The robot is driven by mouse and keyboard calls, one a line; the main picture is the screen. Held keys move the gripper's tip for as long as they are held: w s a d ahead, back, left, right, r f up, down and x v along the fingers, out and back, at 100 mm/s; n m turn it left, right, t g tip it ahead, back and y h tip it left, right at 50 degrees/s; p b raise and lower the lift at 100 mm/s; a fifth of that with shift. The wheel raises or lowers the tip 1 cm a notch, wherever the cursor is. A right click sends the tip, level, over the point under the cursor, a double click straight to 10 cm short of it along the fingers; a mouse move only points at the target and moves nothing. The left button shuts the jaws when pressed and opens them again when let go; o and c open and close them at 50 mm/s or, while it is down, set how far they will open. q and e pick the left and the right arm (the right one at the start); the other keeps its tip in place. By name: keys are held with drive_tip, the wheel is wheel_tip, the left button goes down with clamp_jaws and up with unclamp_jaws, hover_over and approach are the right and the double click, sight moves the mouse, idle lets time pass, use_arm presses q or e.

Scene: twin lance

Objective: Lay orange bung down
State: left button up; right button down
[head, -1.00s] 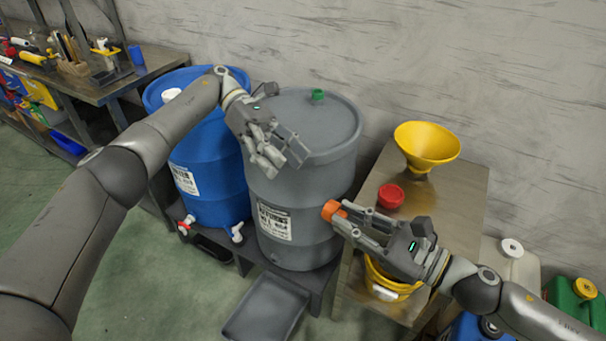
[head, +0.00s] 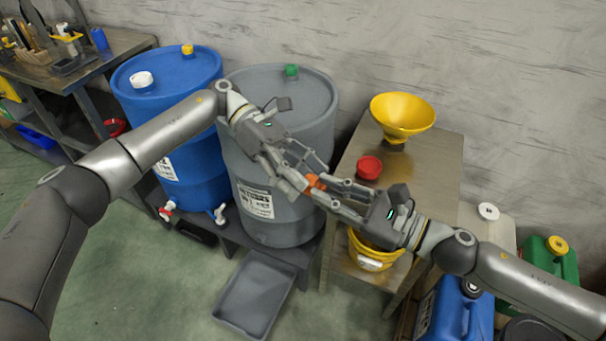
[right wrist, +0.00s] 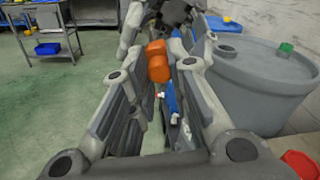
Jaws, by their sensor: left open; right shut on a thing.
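The orange bung (head: 314,182) is between the fingertips of my right gripper (head: 318,188), in front of the grey drum (head: 290,215). In the right wrist view the bung (right wrist: 157,62) shows between the far ends of the right fingers, which are shut on it. My left gripper (head: 304,173) is open, with its fingers reaching to the bung from the upper left. The fingertips of both grippers overlap there, so I cannot tell whether the left fingers touch the bung. The left gripper also shows just beyond it in the right wrist view (right wrist: 150,18).
A blue drum (head: 185,125) stands left of the grey drum. A metal table (head: 430,165) at right holds a yellow funnel (head: 402,115) and a red cap (head: 369,167). A yellow bucket (head: 372,262) is at its near side. A grey tray (head: 253,295) lies low in front.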

use_arm(q)
drive_tip(key=shift+s+d, duration=0.1)
drive_tip(key=shift+c, duration=0.5)
drive_tip(key=c, duration=0.9)
drive_tip(key=shift+c, duration=0.8)
use_arm(e)
drive_tip(key=c, duration=1.3)
unclamp_jaws()
drive_tip(key=shift+d, duration=0.1)
